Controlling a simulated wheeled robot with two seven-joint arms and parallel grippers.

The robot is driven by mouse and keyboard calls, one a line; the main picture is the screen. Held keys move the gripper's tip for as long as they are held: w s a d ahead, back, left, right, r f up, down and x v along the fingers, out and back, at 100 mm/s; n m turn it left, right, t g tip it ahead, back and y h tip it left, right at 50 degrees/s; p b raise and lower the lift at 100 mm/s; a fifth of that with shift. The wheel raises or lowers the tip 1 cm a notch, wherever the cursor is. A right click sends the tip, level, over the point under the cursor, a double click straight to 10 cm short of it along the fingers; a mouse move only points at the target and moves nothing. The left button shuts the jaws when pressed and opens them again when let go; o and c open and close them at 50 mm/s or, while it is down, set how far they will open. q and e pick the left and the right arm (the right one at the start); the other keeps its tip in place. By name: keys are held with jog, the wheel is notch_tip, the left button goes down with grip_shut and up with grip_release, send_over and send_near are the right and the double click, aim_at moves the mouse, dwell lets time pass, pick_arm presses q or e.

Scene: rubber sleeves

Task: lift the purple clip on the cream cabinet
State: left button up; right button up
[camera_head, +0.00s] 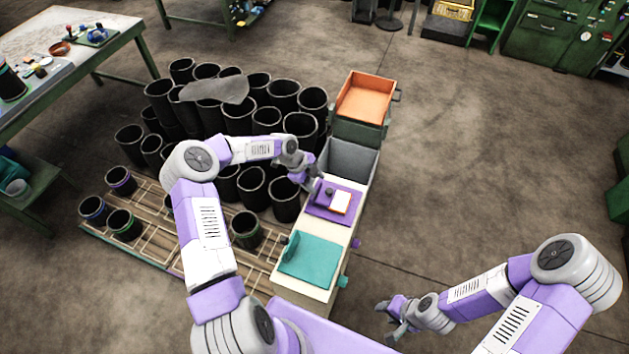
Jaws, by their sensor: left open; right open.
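The cream cabinet (316,283) stands in the middle of the head view. A purple panel (319,213) lies on its top, with a white block (340,202) and a small dark piece on it. A small purple piece (356,243) sticks out from the cabinet's right side; I cannot tell whether this is the clip. My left gripper (314,186) is open at the panel's left edge, close to the dark piece; contact cannot be told. My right gripper (386,321) is open and empty, low over the floor right of the cabinet.
A teal panel (309,260) covers the cabinet's near part. A grey bin (352,159) and an orange-lined box (366,97) stand behind. The floor to the right is clear.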

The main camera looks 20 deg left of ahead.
pick_arm(q)
jog(key=v, duration=0.7)
jog(key=shift+r+b, duration=0.25)
jog(key=shift+b, duration=0.2)
jog(key=shift+s+a, duration=0.15)
